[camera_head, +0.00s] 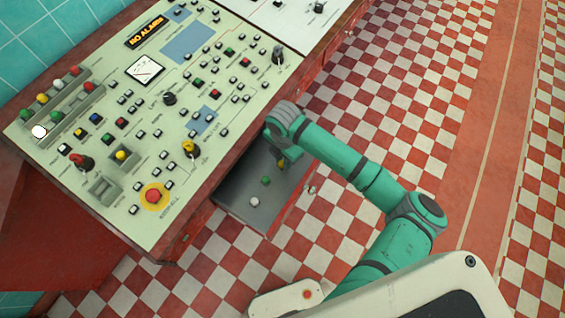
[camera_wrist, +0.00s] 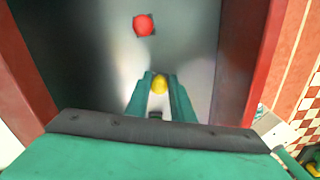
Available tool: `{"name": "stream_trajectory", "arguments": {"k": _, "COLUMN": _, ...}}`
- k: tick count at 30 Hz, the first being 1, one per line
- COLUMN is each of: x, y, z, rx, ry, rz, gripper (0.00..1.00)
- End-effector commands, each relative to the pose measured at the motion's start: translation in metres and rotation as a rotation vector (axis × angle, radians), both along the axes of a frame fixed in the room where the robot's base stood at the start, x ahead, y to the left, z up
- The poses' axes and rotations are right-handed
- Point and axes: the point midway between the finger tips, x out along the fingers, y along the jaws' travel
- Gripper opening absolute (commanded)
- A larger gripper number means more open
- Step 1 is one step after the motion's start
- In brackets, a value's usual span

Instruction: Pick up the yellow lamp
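The yellow lamp (camera_wrist: 160,84) shows between the two green fingers of my gripper (camera_wrist: 161,82) in the wrist view. In the head view my gripper (camera_head: 282,161) reaches down into the open grey drawer (camera_head: 236,197), with a bit of the yellow lamp (camera_head: 281,164) showing at the fingertips. The fingers stand close on both sides of the lamp. I cannot tell whether they press on it, or whether it rests on the drawer floor. The lamp's lower part is hidden.
A green lamp (camera_head: 265,181) and a white lamp (camera_head: 255,201) lie in the drawer. A red lamp (camera_wrist: 144,25) lies ahead of the fingers in the wrist view. Red drawer walls (camera_wrist: 262,60) flank my gripper. The control panel (camera_head: 130,130) stands above the drawer at left.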

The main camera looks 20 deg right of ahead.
Motion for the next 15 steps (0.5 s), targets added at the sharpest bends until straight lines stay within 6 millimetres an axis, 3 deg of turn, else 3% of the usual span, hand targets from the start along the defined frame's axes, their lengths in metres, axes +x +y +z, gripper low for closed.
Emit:
{"name": "stream_trajectory", "arguments": {"k": 10, "x": 0.000, "y": 0.000, "z": 0.002, "rx": 0.000, "ry": 0.000, "rz": 0.000, "gripper": 0.00}}
{"name": "stream_trajectory", "arguments": {"k": 15, "x": 0.000, "y": 0.000, "z": 0.013, "rx": 0.000, "ry": -0.001, "rz": 0.001, "gripper": 0.00}}
